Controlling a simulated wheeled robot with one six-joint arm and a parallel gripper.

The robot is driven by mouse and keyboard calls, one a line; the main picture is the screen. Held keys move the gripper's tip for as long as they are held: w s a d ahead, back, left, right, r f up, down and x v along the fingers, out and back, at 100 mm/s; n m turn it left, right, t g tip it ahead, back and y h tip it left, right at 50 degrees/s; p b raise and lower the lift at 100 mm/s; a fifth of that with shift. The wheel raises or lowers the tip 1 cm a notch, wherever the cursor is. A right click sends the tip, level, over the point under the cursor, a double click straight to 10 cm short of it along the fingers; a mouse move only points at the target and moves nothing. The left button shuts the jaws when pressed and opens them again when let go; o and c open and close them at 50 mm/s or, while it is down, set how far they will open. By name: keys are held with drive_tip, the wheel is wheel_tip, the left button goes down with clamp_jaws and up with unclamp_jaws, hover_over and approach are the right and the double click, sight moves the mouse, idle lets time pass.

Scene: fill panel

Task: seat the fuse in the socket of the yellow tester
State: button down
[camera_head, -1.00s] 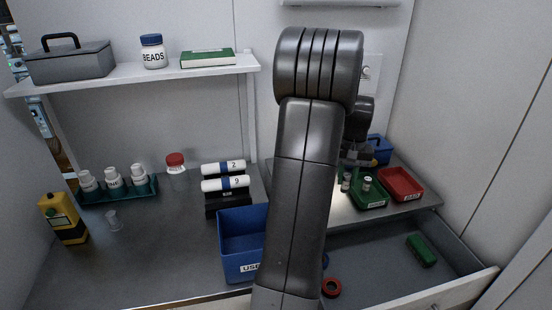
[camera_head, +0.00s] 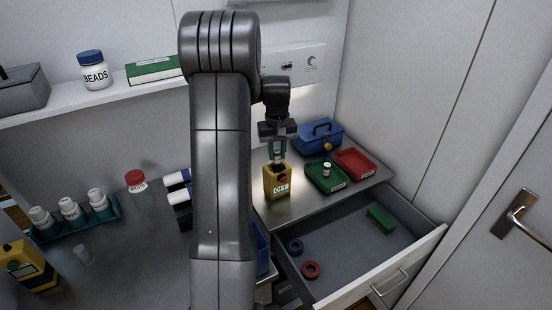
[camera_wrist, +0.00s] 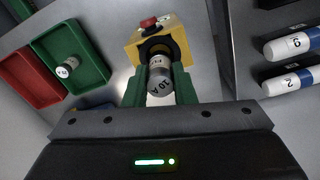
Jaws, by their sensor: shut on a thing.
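The yellow tester (camera_head: 277,185) stands on the raised metal shelf, with a red button and a panel reading "OFF". In the wrist view the tester (camera_wrist: 180,32) shows a dark round socket (camera_wrist: 155,47) in its top. My gripper (camera_head: 277,156) is above the tester, its green fingers shut on a grey and white fuse (camera_wrist: 158,80) marked "10 A". The fuse lines up roughly with the socket in the wrist view. I cannot tell whether its far end is inside the socket or just above it.
A second fuse (camera_head: 326,169) stands in the green tray (camera_head: 318,184), beside the red tray (camera_head: 366,172). A blue toolbox (camera_head: 312,143) is behind. An open drawer (camera_head: 345,250) below holds blue and red rings and a green block.

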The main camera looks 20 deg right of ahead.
sight(277, 160)
drive_tip(key=shift+f, duration=1.6)
drive_tip(key=shift+f, duration=0.2)
drive_tip(key=c, duration=1.2)
unclamp_jaws()
drive_tip(key=shift+r, duration=0.1)
wheel_tip(277, 160, up, 12)
drive_tip(key=shift+r+b, duration=0.15)
drive_tip(key=shift+b, duration=0.45)
